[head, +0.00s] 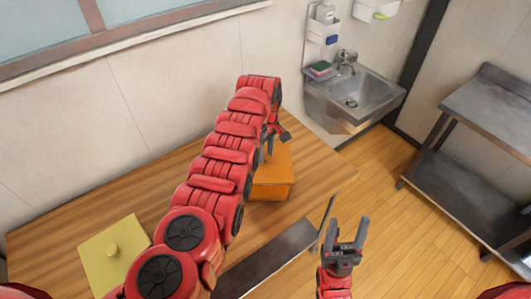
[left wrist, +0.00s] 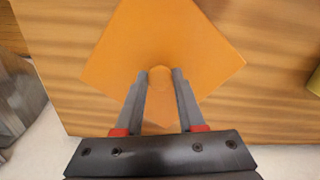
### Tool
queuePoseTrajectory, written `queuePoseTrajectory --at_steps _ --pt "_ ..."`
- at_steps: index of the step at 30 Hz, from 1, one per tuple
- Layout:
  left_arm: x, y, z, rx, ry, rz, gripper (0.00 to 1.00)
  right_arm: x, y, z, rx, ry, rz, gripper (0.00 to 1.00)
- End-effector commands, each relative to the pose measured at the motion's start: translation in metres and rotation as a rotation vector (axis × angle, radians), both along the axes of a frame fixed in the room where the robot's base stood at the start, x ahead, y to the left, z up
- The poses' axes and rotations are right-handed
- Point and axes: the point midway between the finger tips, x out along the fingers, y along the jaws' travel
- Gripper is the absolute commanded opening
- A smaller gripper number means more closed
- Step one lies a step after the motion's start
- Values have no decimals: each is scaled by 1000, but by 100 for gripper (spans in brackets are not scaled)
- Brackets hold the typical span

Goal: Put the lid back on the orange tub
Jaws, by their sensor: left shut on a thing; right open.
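The orange tub (head: 270,190) stands on the wooden table, partly hidden by my left arm in the head view. Its orange square lid (left wrist: 165,32) fills the middle of the left wrist view, with a round knob (left wrist: 160,73) on it. My left gripper (head: 272,146) is above the tub, shut on the lid's knob; its fingers (left wrist: 165,75) are on either side of the knob. The lid is over the tub, but I cannot tell whether it is seated or slightly raised. My right gripper (head: 347,230) is open and empty, in front of the table's right end.
A metal sink (head: 352,97) is on the wall behind. A steel shelf unit (head: 470,170) stands at the right, with clear floor between it and the table.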

Motion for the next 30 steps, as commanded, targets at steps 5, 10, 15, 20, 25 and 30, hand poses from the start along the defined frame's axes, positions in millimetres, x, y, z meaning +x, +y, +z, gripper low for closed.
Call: queuePoseTrajectory --at_steps 5,10,15,20,25,30 --pt "0 0 0 0 0 0 0 0 0 0 0 0 0 60" --pt "0 0 0 0 0 0 0 0 0 0 0 0 0 60" --pt "0 0 -2 0 0 0 0 0 0 -2 0 0 0 60" --pt "0 0 -5 0 0 0 0 0 0 -6 0 0 0 60" --pt "0 0 -6 0 0 0 0 0 0 -7 0 0 0 60" --pt "0 0 -6 0 0 0 0 0 0 -7 0 0 0 60"
